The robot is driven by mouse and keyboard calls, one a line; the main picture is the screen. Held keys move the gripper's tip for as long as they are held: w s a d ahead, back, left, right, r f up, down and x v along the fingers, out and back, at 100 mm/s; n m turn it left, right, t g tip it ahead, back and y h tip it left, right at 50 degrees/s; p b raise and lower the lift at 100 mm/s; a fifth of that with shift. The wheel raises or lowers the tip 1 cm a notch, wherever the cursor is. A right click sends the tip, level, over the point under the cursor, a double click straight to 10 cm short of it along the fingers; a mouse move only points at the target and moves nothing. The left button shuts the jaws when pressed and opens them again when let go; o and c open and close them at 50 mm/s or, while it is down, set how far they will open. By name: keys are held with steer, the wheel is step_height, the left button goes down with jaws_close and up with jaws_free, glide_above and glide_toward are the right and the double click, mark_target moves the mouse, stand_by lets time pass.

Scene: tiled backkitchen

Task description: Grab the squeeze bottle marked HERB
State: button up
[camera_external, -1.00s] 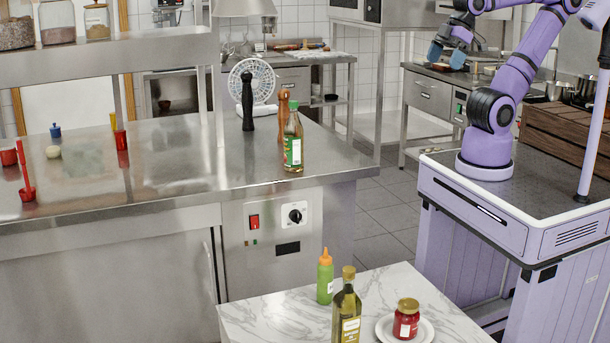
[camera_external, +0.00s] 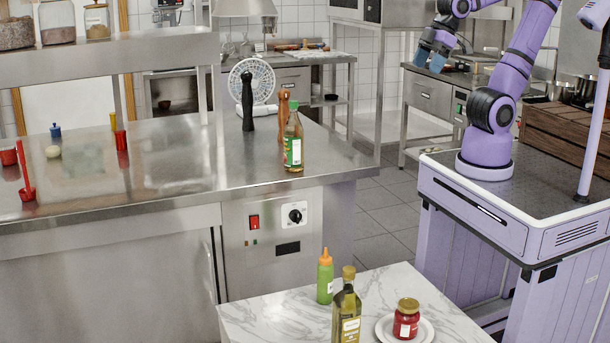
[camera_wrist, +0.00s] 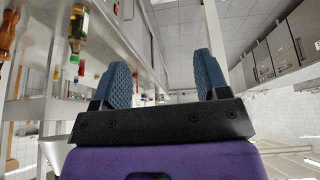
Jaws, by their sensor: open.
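A green squeeze bottle with an orange nozzle (camera_external: 325,277) stands upright on the marble-topped table at the front; its marking is too small to read. My gripper (camera_external: 436,52) is at the upper right of the external view, high up and well away from the bottle. In the wrist view my gripper (camera_wrist: 163,85) shows two blue ribbed fingers spread apart with nothing between them. The squeeze bottle is not recognisable in the wrist view.
An oil bottle (camera_external: 346,312) stands close to the squeeze bottle. A red-filled jar (camera_external: 406,319) sits on a white plate (camera_external: 384,333) to the right. Another bottle (camera_external: 293,140) and pepper mills stand on the steel counter (camera_external: 180,170). Floor shows between counter and my base.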

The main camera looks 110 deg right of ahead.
steer(key=w+d+f, duration=0.2)
steer(key=w+f, duration=0.6)
steer(key=w, duration=0.5)
steer(key=n+g, duration=0.2)
glide_above(324, 258)
steer(key=s, duration=0.3)
steer(key=shift+y, duration=0.4)
steer(key=f, duration=2.7)
steer(key=d+f, duration=0.1)
steer(key=f, duration=1.3)
steer(key=shift+w, duration=0.25)
steer(key=shift+w+x, duration=0.15)
steer(key=shift+x, duration=1.45)
steer(key=shift+w+x, duration=0.2)
steer(key=shift+x, duration=1.35)
steer(key=shift+a+r, duration=0.15)
jaws_close()
